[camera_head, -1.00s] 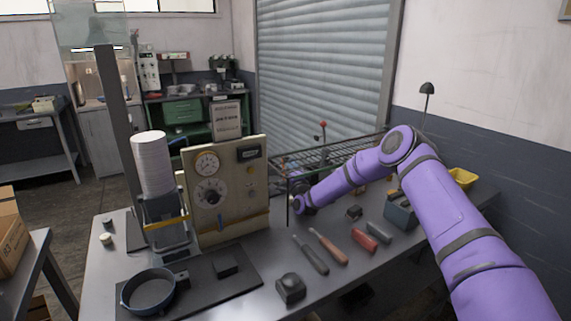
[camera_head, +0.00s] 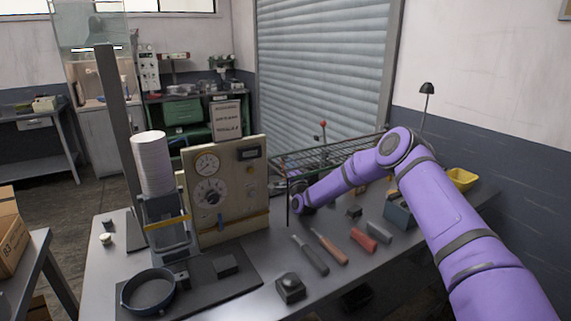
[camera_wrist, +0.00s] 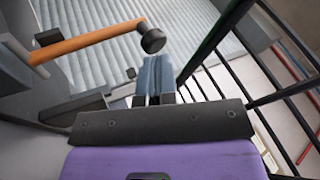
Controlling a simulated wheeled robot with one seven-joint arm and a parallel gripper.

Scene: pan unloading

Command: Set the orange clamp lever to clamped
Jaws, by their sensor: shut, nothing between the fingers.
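The orange clamp lever (camera_wrist: 90,42) shows in the wrist view as a long orange bar. It runs from the left and rises to the right, ending in a black knob (camera_wrist: 153,41). My gripper (camera_wrist: 155,62) is shut and empty. Its blue-grey fingertips appear right below the knob; I cannot tell whether they touch it. In the head view, my wrist (camera_head: 300,198) is beside the right edge of the cream gauge panel (camera_head: 228,190). The fingers are hidden there, and I cannot make out the lever clearly.
A black wire rack (camera_wrist: 240,65) stands close on the right of my gripper. On the bench are a dark pan (camera_head: 148,292), a black block (camera_head: 290,288), several hand tools and a red piece (camera_head: 363,239). A white stack (camera_head: 151,165) stands left of the panel.

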